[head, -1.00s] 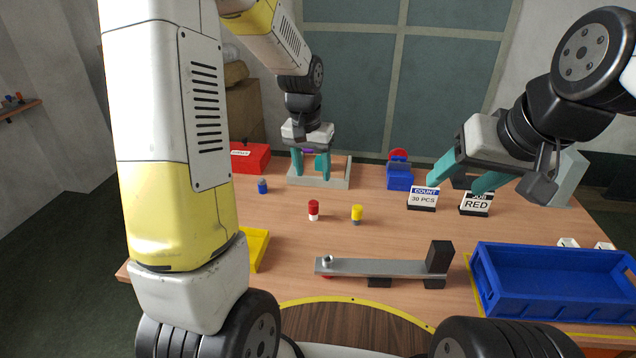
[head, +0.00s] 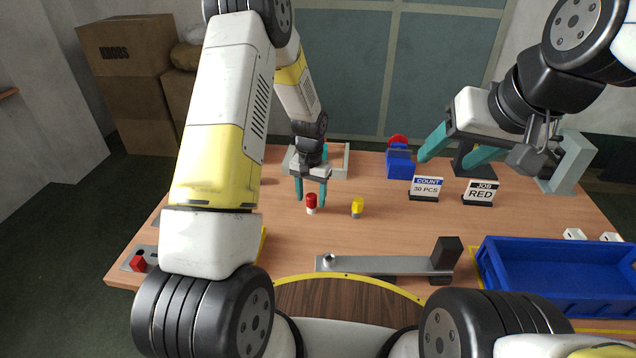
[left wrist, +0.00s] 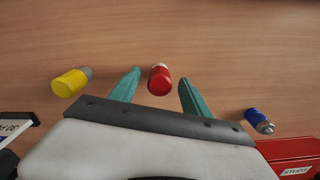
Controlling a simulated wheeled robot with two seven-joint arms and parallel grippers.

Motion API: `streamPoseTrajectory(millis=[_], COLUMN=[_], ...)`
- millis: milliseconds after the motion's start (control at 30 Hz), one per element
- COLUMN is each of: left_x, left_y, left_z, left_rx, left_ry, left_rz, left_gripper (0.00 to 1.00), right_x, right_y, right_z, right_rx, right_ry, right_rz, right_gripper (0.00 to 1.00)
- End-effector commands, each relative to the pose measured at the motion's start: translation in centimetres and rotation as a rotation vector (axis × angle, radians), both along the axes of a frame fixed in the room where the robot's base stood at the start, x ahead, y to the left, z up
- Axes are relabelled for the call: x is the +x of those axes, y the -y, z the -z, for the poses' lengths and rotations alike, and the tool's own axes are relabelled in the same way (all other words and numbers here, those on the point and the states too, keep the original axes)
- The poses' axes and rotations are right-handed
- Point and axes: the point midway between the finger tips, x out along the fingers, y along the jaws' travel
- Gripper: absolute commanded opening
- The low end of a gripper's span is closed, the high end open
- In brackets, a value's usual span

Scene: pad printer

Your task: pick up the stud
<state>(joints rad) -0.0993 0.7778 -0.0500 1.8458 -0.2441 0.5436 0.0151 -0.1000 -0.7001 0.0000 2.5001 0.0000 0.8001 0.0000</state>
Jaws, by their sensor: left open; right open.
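A red stud with a pale lower end (head: 311,204) stands on the table in the head view. My left gripper (head: 311,193) points down at it with open fingers, one to each side. In the left wrist view the red stud (left wrist: 159,79) shows between the two teal fingers (left wrist: 159,84), with a gap to both. A yellow stud with a grey end (head: 357,208) stands to its right. A blue stud (left wrist: 258,120) shows in the left wrist view; my left arm hides it in the head view. My right gripper (head: 447,158) is open and empty above the sign cards.
Sign cards reading COUNT 30 PCS (head: 425,188) and JOB RED (head: 479,192) stand at right. A grey bar fixture with a black block (head: 390,265) lies in front, a blue bin (head: 560,285) at front right. A red box labelled STUDS (left wrist: 292,152) is beside the blue stud.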

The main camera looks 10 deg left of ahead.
Motion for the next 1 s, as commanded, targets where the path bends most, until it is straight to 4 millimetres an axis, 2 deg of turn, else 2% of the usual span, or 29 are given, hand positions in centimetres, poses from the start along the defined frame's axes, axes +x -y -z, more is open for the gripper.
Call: streamPoseTrajectory(millis=[100,333,600,633,1000], left_x=[0.03,0.05,0.05,0.05,0.08], left_y=[0.0,0.0,0.01,0.01,0.02], left_z=[0.88,0.93,0.91,0.91,0.54], left_rx=[0.0,-0.001,-0.001,-0.001,-0.001], left_ry=[0.001,0.002,0.002,0.002,0.003], left_rz=[0.0,-0.001,-0.001,-0.001,-0.001], left_gripper=[0.55,0.55,0.02,0.0,0.0], right_x=[0.0,0.0,0.0,0.0,0.0], right_y=[0.0,0.0,0.0,0.0,0.0], right_z=[0.0,0.0,0.0,0.0,0.0], right_rx=[0.0,0.0,0.0,0.0,0.0], right_ry=[0.0,0.0,0.0,0.0,0.0], right_rz=[0.0,0.0,0.0,0.0,0.0], right_gripper=[0.6,0.6,0.6,0.6,0.6])
